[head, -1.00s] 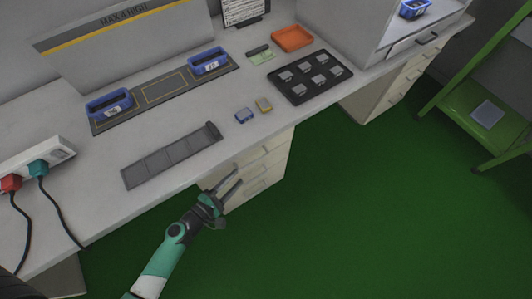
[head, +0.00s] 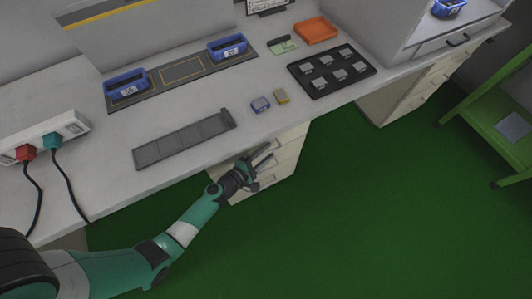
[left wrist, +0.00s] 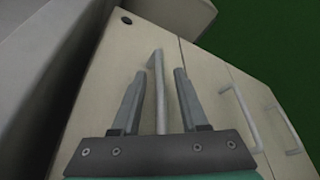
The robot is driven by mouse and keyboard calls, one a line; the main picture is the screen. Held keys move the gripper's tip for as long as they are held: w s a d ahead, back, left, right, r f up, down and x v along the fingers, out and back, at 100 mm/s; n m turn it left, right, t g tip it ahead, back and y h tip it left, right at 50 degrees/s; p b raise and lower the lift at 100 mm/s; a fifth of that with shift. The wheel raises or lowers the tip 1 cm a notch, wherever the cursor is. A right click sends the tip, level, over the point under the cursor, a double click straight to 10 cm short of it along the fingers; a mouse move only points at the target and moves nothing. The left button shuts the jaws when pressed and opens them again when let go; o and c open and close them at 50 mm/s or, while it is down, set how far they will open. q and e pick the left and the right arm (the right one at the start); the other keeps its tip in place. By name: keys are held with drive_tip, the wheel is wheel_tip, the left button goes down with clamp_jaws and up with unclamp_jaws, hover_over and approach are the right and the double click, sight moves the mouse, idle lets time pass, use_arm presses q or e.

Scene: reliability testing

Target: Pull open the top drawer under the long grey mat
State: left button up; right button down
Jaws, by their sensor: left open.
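The long grey mat (head: 183,138) lies along the front of the bench. Below it is a cream drawer unit (head: 291,150) with drawers that look closed. In the left wrist view, the top drawer (left wrist: 118,55) has a round lock and a pale bar handle (left wrist: 160,85). My left gripper (head: 268,154) is at the drawer fronts, under the bench edge. Its open fingers (left wrist: 160,73) stand on either side of the top handle, with a gap visible on both sides. In the head view my gripper hides the top handle. My right gripper is not in view.
Lower drawer handles (left wrist: 247,115) sit to the right in the left wrist view. The bench top (head: 100,190) overhangs the drawers. A blue and a yellow small block lie near its edge. The green floor (head: 350,220) in front is clear.

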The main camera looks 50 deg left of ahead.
use_arm(q)
drive_tip(key=shift+s, duration=0.1)
clamp_jaws()
idle(1.3)
